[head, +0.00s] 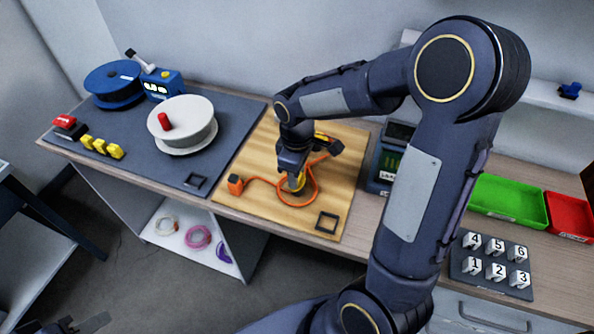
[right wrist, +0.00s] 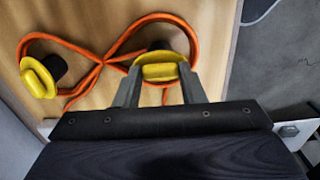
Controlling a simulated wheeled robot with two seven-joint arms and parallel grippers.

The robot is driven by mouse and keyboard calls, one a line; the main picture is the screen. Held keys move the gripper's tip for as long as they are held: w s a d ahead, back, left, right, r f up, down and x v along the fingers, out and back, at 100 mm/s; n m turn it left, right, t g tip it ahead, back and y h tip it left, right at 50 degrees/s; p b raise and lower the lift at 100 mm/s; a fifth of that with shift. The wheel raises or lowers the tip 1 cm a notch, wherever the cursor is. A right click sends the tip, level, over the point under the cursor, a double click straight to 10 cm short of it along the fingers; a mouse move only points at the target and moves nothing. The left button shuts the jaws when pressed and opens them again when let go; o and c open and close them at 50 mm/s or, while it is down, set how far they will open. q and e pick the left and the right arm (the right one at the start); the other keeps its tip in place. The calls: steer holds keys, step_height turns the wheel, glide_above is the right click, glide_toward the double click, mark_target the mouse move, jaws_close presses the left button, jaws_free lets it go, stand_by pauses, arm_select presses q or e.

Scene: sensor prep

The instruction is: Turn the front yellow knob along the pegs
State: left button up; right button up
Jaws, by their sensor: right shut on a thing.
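The front yellow knob (right wrist: 160,71) sits on a dark peg on the wooden board (head: 261,150). My right gripper (right wrist: 160,88) is shut on this knob, one finger on each side, in the right wrist view. In the head view the right gripper (head: 295,178) points down at the board and hides most of the knob. A second yellow knob (right wrist: 38,78) on a dark peg stands apart at the left of the right wrist view. An orange cable (right wrist: 99,62) crosses itself between the pegs and loops around them. My left gripper (head: 85,323) shows only partly at the bottom left edge.
An orange block (head: 235,185) and a dark square frame (head: 327,222) lie on the board. A grey mat (head: 140,140) with a white spool (head: 183,122) is to the left. A dark device (head: 388,160), green tray (head: 508,200) and numbered blocks (head: 497,271) are to the right.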

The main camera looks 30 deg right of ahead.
stand_by(0.6)
steer(key=o, duration=1)
step_height(320, 180, up, 8)
steer(key=shift+f, duration=0.25)
steer(key=shift+r, duration=0.2)
